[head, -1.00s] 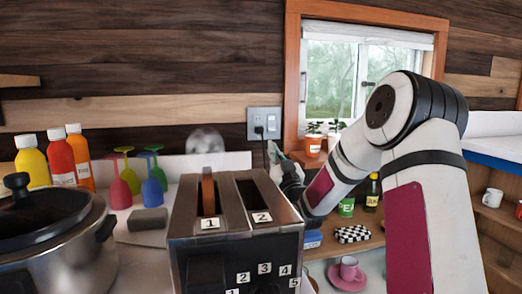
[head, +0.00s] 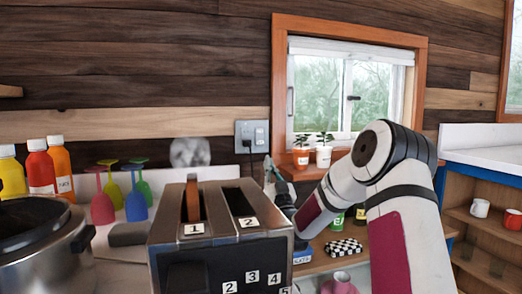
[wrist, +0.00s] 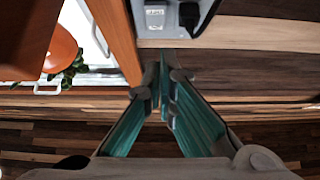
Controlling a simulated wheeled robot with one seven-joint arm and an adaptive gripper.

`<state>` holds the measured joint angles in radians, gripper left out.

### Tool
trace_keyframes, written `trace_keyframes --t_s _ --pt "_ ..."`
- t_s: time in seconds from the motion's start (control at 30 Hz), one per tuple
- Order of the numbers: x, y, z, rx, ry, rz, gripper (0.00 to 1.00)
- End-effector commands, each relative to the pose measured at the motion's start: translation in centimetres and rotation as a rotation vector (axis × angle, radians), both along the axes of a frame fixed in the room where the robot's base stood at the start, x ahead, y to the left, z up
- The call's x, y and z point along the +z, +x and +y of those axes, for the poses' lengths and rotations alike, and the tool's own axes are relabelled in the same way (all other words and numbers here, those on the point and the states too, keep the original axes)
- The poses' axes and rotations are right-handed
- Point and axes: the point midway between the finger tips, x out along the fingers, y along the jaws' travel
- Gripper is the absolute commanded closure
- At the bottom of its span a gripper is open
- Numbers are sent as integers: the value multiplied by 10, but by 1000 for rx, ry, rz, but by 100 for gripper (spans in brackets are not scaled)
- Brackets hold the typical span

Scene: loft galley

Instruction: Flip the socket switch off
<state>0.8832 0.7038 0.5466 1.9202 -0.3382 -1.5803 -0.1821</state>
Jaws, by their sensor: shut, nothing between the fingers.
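The wall socket (head: 252,136) is a grey plate on the wood wall, left of the window, with a black plug and cord in it. It also shows at the top of the wrist view (wrist: 172,16), with the black plug on its right side and a pale panel on its left. My gripper (head: 270,164) is just below and to the right of the socket in the head view. In the wrist view my gripper (wrist: 163,70) has its teal fingers together at the tips, empty, below the plate. I cannot tell the switch's position, nor whether the fingertips touch the wall.
A toaster (head: 222,235) stands in front of the socket. A pot (head: 38,245), bottles (head: 40,168) and upturned coloured glasses (head: 135,204) are on the left. Potted plants (head: 301,156) stand by the window (head: 340,90), right of the socket.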

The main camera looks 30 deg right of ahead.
Motion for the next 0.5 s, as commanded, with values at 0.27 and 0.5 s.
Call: trace_keyframes --t_s 0.27,0.5 --pt "34 42 -12 0 1 -3 100" --pt "41 76 -22 1 1 0 100"
